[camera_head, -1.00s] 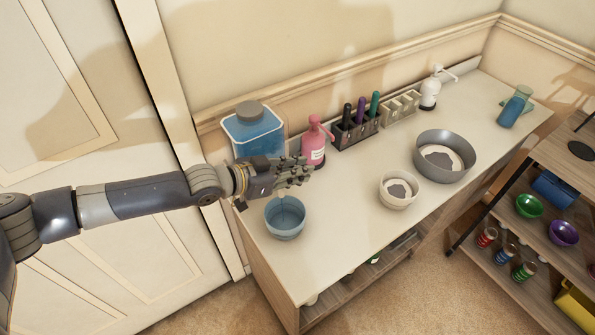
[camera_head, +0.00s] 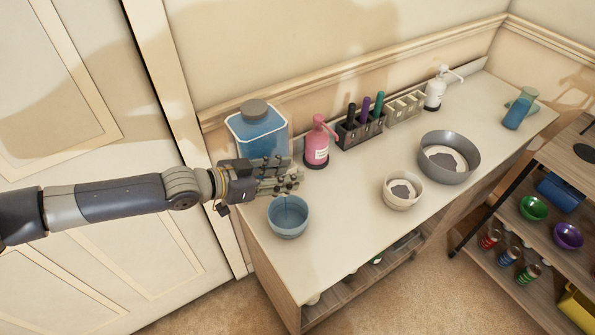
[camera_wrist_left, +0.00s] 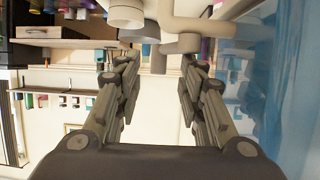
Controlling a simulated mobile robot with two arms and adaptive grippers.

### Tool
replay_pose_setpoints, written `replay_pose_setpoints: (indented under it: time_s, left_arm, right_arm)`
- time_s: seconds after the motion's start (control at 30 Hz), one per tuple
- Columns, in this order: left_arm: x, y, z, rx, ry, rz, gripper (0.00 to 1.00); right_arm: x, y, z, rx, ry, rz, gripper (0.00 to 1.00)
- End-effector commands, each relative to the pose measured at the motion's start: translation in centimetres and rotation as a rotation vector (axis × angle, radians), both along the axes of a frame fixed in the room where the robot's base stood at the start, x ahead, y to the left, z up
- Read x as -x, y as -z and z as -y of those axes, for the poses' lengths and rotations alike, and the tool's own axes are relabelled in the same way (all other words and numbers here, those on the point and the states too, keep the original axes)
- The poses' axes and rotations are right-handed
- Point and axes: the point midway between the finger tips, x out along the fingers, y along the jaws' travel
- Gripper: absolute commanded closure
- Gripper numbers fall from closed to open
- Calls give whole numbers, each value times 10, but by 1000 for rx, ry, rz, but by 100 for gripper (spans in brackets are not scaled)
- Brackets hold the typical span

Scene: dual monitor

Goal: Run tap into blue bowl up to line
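The blue bowl (camera_head: 288,222) stands at the near left end of the white counter. A thin line shows above and inside it; I cannot tell whether it is running water, and no fill line can be made out. The clear tank (camera_head: 257,132) of blue liquid with a grey lid stands behind it. My left gripper (camera_head: 296,178) is in front of the tank, above the bowl's far rim, and hides the tap in the head view. My right gripper is not seen.
A pink pump bottle (camera_head: 317,145) stands close right of the tank. A pen holder (camera_head: 360,132), a small cream bowl (camera_head: 401,196) and a grey basin (camera_head: 462,172) are farther right. Bare counter (camera_head: 345,215) lies right of the blue bowl.

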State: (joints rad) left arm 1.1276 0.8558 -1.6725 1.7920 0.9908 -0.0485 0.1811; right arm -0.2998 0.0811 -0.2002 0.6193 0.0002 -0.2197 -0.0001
Motion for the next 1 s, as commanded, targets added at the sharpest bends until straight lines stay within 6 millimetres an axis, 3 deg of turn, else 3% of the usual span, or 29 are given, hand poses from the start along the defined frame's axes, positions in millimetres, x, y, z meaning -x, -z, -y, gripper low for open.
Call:
replay_pose_setpoints:
  time_s: [0.1, 0.33, 1.0]
  left_arm:
    - [12, -11, -22, -4, -2, 2, 64]
    - [29, -23, -45, -3, 1, 1, 64]
    - [35, -26, -52, 0, 1, -2, 64]
  right_arm:
    - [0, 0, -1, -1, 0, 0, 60]
    - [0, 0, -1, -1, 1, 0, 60]
    - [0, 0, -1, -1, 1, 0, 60]
